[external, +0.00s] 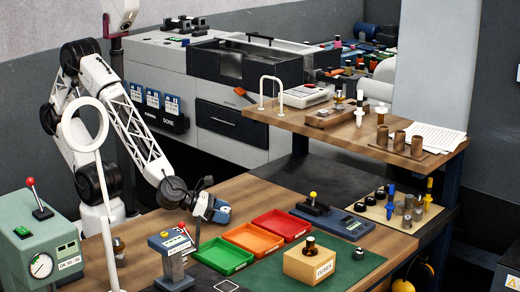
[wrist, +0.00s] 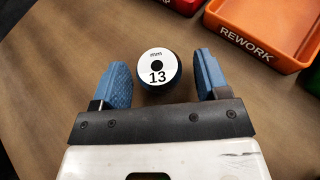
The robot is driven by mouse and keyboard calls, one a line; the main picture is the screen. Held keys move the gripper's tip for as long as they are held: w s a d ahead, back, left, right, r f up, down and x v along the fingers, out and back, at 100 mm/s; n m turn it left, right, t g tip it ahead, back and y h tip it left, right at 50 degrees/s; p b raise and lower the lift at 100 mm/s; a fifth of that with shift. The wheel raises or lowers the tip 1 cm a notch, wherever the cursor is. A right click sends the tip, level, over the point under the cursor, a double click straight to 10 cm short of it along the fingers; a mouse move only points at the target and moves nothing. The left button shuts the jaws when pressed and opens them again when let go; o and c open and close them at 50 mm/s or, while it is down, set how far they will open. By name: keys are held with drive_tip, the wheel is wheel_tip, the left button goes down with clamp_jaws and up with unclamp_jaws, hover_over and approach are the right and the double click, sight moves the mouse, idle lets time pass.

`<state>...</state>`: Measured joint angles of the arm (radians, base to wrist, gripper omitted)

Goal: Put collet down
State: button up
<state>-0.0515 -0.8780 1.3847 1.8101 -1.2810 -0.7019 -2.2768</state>
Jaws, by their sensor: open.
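The collet (wrist: 158,72), a dark round piece with a white top face marked "mm 13", is upright on the brown wooden table in the wrist view. My gripper (wrist: 164,66) is open, with one blue finger on each side of it. A gap shows between the collet and each finger. In the external view my gripper (external: 219,211) is low over the table, left of the trays. The collet cannot be made out there; the gripper seems to hide it.
The orange tray marked REWORK (wrist: 248,40) is right of my gripper. Red (external: 281,216) and green (external: 211,267) trays flank it. A grey-blue device with a red-knobbed lever (external: 172,255) stands nearby. Bare wooden table (wrist: 60,55) lies left of the collet.

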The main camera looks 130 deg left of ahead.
drive_tip(key=shift+v, duration=5.9)
drive_tip(key=shift+w+d+r+m, duration=0.15)
drive_tip(key=shift+r+m, duration=0.2)
drive_tip(key=shift+m, duration=0.05)
drive_tip(key=s+d+r+m+t+h, duration=0.1)
drive_tip(key=d+r+m+h, duration=0.4)
drive_tip(key=m, duration=0.6)
drive_tip(key=d+r+m+t+h, duration=0.1)
drive_tip(key=d+r+m+h, duration=0.4)
drive_tip(key=m, duration=0.7)
drive_tip(key=s+a+r+m+g, duration=0.1)
drive_tip(key=s+m+g, duration=0.3)
drive_tip(key=s+m, duration=0.4)
drive_tip(key=s+a+r+m+g, duration=0.2)
drive_tip(key=s+m+g, duration=0.3)
drive_tip(key=s+m, duration=0.4)
drive_tip(key=m, duration=0.4)
drive_tip(key=shift+s+a, duration=0.2)
drive_tip(key=shift+a, duration=0.2)
